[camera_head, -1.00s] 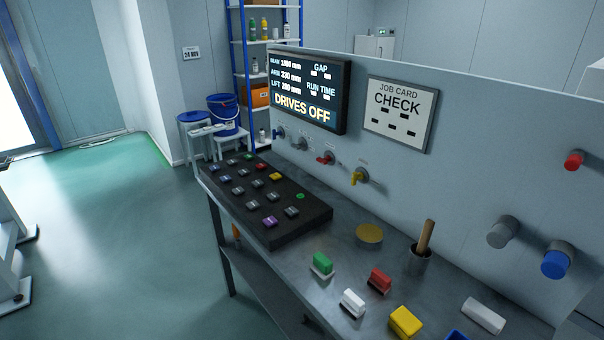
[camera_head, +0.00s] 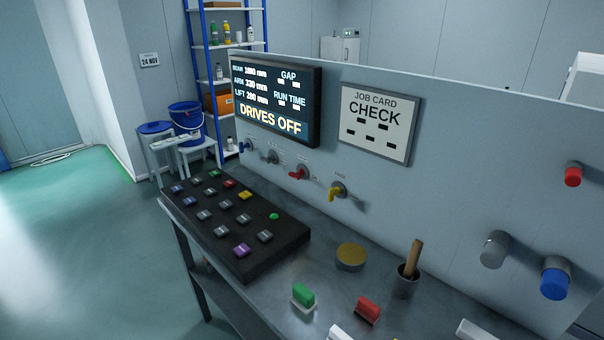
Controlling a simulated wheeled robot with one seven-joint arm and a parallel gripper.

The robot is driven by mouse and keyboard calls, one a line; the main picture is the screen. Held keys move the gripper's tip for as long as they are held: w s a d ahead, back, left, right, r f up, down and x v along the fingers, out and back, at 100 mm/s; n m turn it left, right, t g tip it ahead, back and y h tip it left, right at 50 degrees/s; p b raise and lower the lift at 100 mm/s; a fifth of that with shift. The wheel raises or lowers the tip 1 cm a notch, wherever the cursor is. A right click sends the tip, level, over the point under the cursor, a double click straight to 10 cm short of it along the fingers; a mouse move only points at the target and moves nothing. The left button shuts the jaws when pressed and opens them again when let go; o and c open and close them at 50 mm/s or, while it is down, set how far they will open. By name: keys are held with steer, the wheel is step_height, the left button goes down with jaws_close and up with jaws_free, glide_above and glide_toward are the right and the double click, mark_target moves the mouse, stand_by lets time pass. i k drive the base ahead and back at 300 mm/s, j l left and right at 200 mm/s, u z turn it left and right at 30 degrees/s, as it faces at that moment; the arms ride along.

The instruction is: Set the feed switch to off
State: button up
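A row of small turn switches sits low on the grey panel (camera_head: 450,190), below the display: blue (camera_head: 247,146), grey (camera_head: 271,157), red (camera_head: 300,173) and yellow (camera_head: 338,191). Their small labels are too blurred to read, so I cannot tell which one is the feed switch. The yellow handle hangs down and to the left. The display (camera_head: 300,105) reads "DRIVES OFF".
A black button console (camera_head: 262,256) stands on the metal bench below the switches. A brass disc (camera_head: 351,256), a cup with a wooden handle (camera_head: 406,282) and green (camera_head: 304,295) and red (camera_head: 367,308) blocks stand on the bench. Larger knobs (camera_head: 555,282) stick out at right. Floor at left is clear.

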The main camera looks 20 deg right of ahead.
mark_target(297, 176)
steer(key=j+z, duration=0.1)
steer(key=j, duration=0.7)
steer(key=i+j+z, duration=0.1)
steer(key=j, duration=0.3)
steer(key=i+j+z, duration=0.1)
steer(key=j, duration=0.3)
steer(key=i+j+z, duration=0.1)
steer(key=j, duration=0.3)
steer(key=i+j+z, duration=0.1)
steer(key=j, duration=0.35)
steer(key=i+j+z, duration=0.1)
steer(key=i+j, duration=0.3)
steer(key=i+j+z, duration=0.15)
steer(key=i+j, duration=0.25)
steer(key=j, duration=0.15)
steer(key=i+j+z, duration=0.1)
steer(key=i+j, duration=0.3)
steer(key=j, duration=0.1)
